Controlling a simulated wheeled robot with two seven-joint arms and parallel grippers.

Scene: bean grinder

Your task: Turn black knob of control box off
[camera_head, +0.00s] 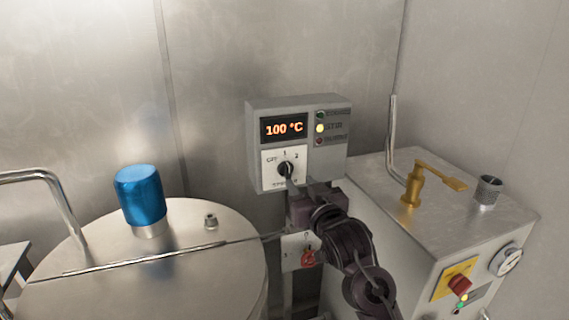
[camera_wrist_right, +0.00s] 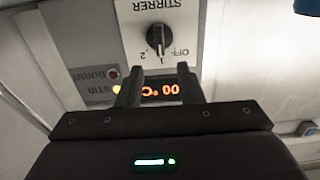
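The grey control box (camera_head: 335,158) hangs on the steel wall with a lit display reading 100 °C. Its black knob (camera_head: 286,169) sits on a white plate marked OFF, 1 and 2; its pointer looks turned roughly to 1. In the right wrist view the box is upside down, with the knob (camera_wrist_right: 158,38) beyond the fingertips. My right gripper (camera_head: 303,187) is at the lower front of the box, just below and right of the knob. Its two fingers (camera_wrist_right: 159,76) are apart with nothing between them, and I see no contact with the knob. My left gripper is not in view.
A round steel tank (camera_head: 215,275) with a blue motor cap (camera_head: 141,196) stands at left. A steel cabinet (camera_head: 470,215) with a brass valve (camera_head: 412,186) stands at right. A red switch (camera_head: 309,258) is below the box, close to my right arm.

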